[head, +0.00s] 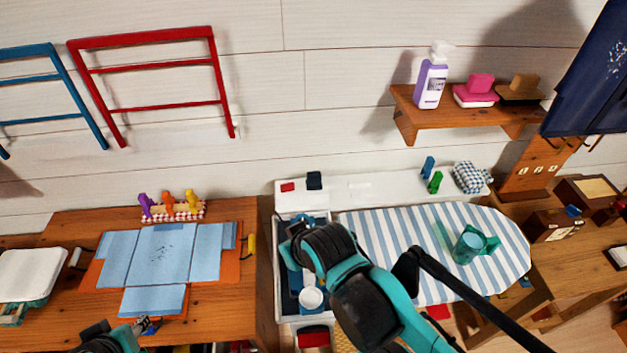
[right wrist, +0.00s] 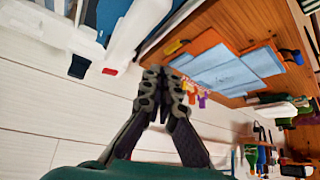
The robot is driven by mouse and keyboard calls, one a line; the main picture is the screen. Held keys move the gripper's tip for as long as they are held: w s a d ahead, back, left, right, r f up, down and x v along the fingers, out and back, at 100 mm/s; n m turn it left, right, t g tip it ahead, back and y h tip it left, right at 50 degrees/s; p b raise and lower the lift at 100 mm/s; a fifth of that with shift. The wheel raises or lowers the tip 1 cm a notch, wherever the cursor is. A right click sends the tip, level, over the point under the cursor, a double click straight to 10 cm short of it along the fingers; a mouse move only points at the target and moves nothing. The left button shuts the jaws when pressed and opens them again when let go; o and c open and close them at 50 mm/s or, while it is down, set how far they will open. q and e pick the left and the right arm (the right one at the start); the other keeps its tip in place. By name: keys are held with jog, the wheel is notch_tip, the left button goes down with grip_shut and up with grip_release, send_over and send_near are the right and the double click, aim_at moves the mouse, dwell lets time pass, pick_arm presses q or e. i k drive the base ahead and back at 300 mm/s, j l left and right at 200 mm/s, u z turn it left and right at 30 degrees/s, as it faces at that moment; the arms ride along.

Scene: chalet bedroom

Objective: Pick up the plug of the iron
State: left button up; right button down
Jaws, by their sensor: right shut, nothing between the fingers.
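A teal iron (head: 468,247) stands on the blue-and-white striped ironing board (head: 400,225). I cannot make out its plug for certain. A small black block (head: 314,180) and a red piece (head: 287,187) sit on the white ledge; they also show in the right wrist view as a black block (right wrist: 78,67) and a red piece (right wrist: 109,71). My right gripper (head: 296,229) is over the bin left of the board, below the black block in the picture. In the right wrist view its fingers (right wrist: 165,76) are shut and empty. My left gripper (head: 148,326) is at the left table's front; its jaw state is unclear.
The left wooden table (head: 225,303) holds a folded blue cloth (head: 160,255) and several coloured figures. The white bin (head: 280,300) contains a white cup (head: 311,298). My right arm covers part of the board.

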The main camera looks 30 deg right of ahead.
aim_at(314, 182)
jog(key=k+z, duration=0.1)
jog(key=z, duration=0.2)
jog(key=i+z, duration=0.1)
jog(key=z, duration=0.65)
